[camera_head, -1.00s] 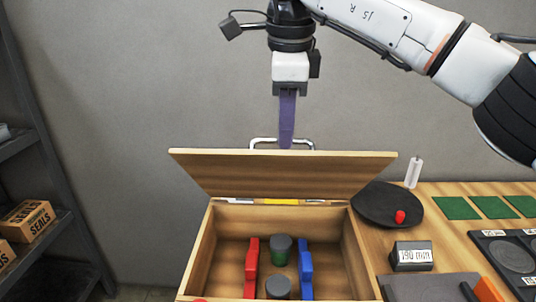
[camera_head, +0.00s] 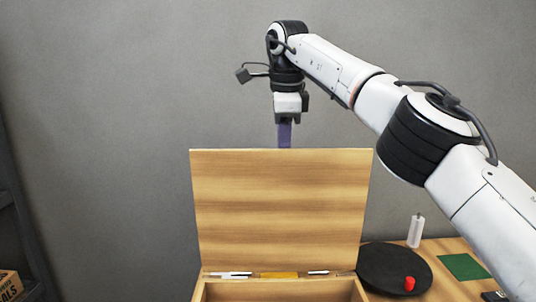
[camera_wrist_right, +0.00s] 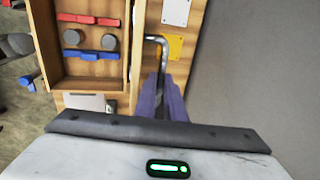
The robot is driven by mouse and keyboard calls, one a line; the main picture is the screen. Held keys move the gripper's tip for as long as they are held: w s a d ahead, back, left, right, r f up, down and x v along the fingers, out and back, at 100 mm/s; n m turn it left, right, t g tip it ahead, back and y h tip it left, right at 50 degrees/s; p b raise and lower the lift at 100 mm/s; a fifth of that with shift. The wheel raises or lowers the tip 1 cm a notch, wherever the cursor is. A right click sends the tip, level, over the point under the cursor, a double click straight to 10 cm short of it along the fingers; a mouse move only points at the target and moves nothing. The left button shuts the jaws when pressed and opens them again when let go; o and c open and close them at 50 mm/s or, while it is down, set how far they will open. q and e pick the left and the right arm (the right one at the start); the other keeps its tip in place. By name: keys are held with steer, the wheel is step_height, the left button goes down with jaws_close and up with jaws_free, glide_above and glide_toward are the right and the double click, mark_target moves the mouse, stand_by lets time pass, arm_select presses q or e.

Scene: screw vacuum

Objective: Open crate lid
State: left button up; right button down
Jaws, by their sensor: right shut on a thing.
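The crate lid (camera_head: 282,205) stands steeply raised at the back of the wooden crate (camera_head: 280,291), its plain inner face toward the head camera. Only the crate's rear part shows there. My right gripper (camera_head: 285,135) reaches down behind the lid's top edge, and its fingertips are hidden in the head view. In the right wrist view, its purple fingers (camera_wrist_right: 168,97) are shut on the metal lid handle (camera_wrist_right: 163,43). The crate's interior (camera_wrist_right: 90,67) shows there too. My left gripper is not in view.
Inside the crate are a red piece (camera_wrist_right: 90,19), a blue piece (camera_wrist_right: 88,55) and two grey cylinders. A black round plate (camera_head: 385,272) with a red object (camera_head: 409,284) lies right of the crate, near a white upright bottle (camera_head: 415,231). A grey wall stands behind.

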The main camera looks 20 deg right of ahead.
steer(key=shift+d+f, duration=0.1)
steer(key=shift+f, duration=0.55)
steer(key=c, duration=2)
jaws_free()
steer(key=shift+o, duration=0.8)
steer(key=shift+w+d+f, duration=0.1)
steer(key=shift+w+d, duration=0.05)
steer(key=shift+w, duration=0.15)
steer(key=shift+s+r, duration=0.1)
steer(key=shift+r, duration=0.1)
